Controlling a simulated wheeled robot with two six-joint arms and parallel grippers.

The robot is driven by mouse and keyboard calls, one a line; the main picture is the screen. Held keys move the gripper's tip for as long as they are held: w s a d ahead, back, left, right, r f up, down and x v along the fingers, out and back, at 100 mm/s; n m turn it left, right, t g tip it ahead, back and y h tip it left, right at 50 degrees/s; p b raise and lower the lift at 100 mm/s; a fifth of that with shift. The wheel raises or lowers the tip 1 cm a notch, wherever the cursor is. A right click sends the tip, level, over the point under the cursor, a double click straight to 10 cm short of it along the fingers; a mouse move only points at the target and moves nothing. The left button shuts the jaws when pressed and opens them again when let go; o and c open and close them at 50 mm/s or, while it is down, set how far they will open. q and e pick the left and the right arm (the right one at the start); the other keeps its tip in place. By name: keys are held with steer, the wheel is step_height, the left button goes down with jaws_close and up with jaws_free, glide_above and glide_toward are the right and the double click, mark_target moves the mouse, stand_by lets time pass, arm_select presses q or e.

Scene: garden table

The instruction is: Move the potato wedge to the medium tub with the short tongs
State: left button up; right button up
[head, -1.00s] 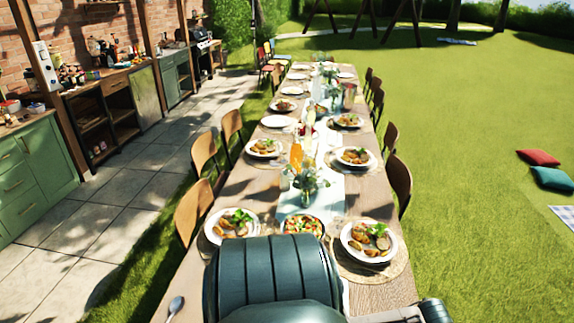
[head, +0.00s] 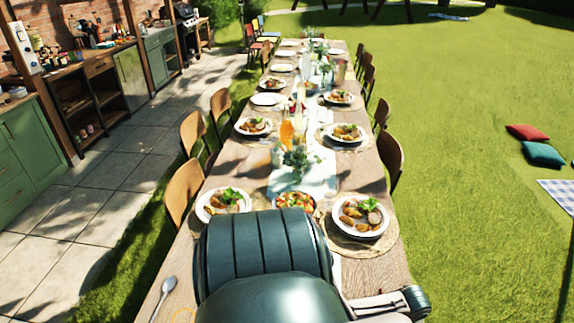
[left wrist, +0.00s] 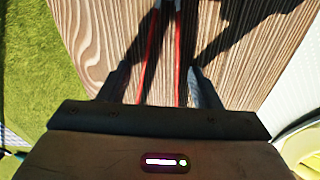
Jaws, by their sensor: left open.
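Short tongs with red edges (left wrist: 178,50) lie over the wooden table in the left wrist view, their two arms running up the picture. My left gripper (left wrist: 158,78) is open, its fingers on either side of the tongs and apart from them. Potato wedges lie on the near right plate (head: 335,216) and the near left plate (head: 203,214) in the head view; I cannot tell which single wedge is meant. I cannot make out a medium tub for certain. My right gripper is not in view.
The long table (head: 382,266) carries plates, a salad bowl (head: 295,201), bottles and greenery. A spoon (head: 167,286) lies at its near left. Chairs (head: 184,190) line both sides. A pale rounded rim (left wrist: 283,142) shows at the right of the left wrist view. Open lawn lies right.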

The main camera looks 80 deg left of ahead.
arm_select(q)
steer(key=shift+f, duration=0.1)
steer(key=c, duration=0.7)
step_height(320, 180, up, 3)
steer(key=shift+f+p, duration=0.1)
steer(key=shift+p, duration=0.7)
step_height(320, 180, up, 9)
